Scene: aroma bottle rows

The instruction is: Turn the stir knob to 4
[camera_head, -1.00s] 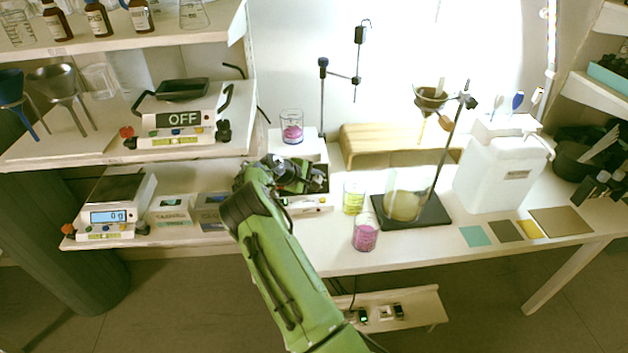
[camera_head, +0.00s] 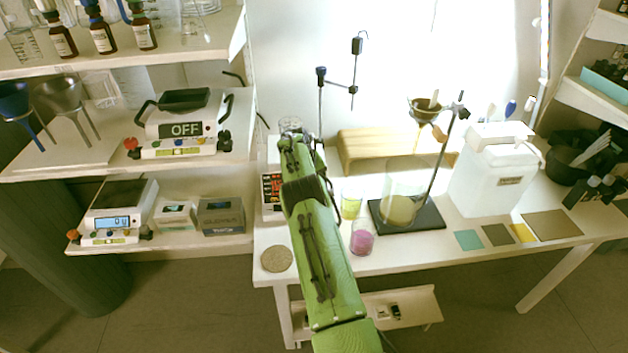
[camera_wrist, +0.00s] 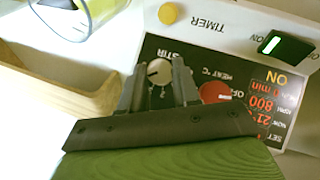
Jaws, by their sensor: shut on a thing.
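The stir knob (camera_wrist: 158,72) is a pale round knob on the dark front panel (camera_wrist: 190,60) of the stirrer, seen upside down in the wrist view. My gripper (camera_wrist: 159,65) has one finger on each side of it and is shut on it. Small dial numbers show beside the knob, but I cannot tell for sure which one its mark points to. The red heat knob (camera_wrist: 215,92) is just right of the fingers. In the head view my arm covers most of the stirrer (camera_head: 271,190), and the stir knob is hidden.
The lit display (camera_wrist: 268,100) shows 800 rpm. A wooden stand (camera_wrist: 60,90) is at the left in the wrist view. Beakers with yellow (camera_head: 351,200) and pink (camera_head: 362,240) contents stand right of my arm.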

